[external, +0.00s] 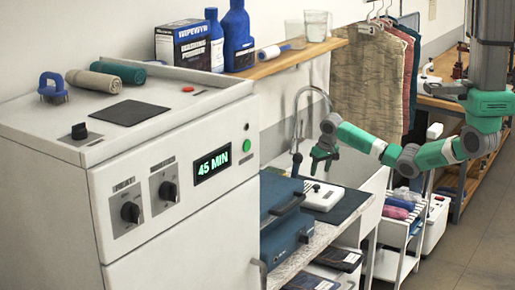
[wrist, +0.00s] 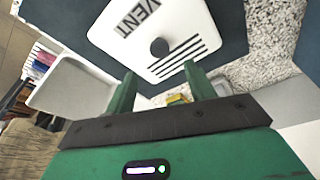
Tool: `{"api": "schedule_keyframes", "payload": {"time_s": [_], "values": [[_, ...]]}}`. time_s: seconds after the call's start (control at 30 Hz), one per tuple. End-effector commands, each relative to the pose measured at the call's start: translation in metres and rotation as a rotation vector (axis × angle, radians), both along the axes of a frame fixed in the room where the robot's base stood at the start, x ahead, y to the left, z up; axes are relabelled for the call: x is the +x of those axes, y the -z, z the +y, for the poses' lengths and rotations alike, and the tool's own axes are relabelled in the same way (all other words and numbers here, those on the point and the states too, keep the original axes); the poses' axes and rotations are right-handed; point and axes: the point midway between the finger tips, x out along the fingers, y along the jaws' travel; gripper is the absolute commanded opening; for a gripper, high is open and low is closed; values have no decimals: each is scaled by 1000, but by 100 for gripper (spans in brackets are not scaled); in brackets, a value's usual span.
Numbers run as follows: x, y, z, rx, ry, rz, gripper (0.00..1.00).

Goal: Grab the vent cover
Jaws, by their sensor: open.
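The vent cover (wrist: 180,22) is a white rounded plate marked "VENT", with a dark round knob (wrist: 159,47) and black slots. In the wrist view it lies on a dark mat just beyond my fingertips. In the external view the white vent cover (external: 322,199) lies on the dark mat (external: 345,207) beside the blue case. My gripper (wrist: 160,85) is open, its two green fingers apart with nothing between them. In the external view my gripper (external: 321,164) is above the cover, pointing down and apart from it.
A blue case (external: 283,220) stands close left of the cover on the speckled counter. A curved tap (external: 298,125) rises behind it. The big white machine (external: 170,170) fills the left. Hanging clothes (external: 372,80) and a white trolley (external: 400,235) are to the right.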

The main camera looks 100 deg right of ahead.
Motion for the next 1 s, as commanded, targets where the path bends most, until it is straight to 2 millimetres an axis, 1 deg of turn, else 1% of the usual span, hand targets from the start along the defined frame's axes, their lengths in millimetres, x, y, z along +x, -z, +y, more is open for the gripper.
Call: {"api": "schedule_keyframes", "payload": {"time_s": [0.1, 0.27, 0.4, 0.5, 0.6, 0.8, 0.87, 1.0], "values": [[1, 17, -3, 0, 1, 2, 54], [3, 26, -5, -1, -1, 0, 54], [5, 53, -8, -1, -2, 1, 54], [7, 67, -11, -2, -2, 1, 54], [8, 73, -13, -2, -2, -2, 54], [9, 73, -13, -1, -2, -2, 54], [9, 73, -13, -1, -2, -2, 44], [9, 72, -13, -1, -2, -2, 17]]}}
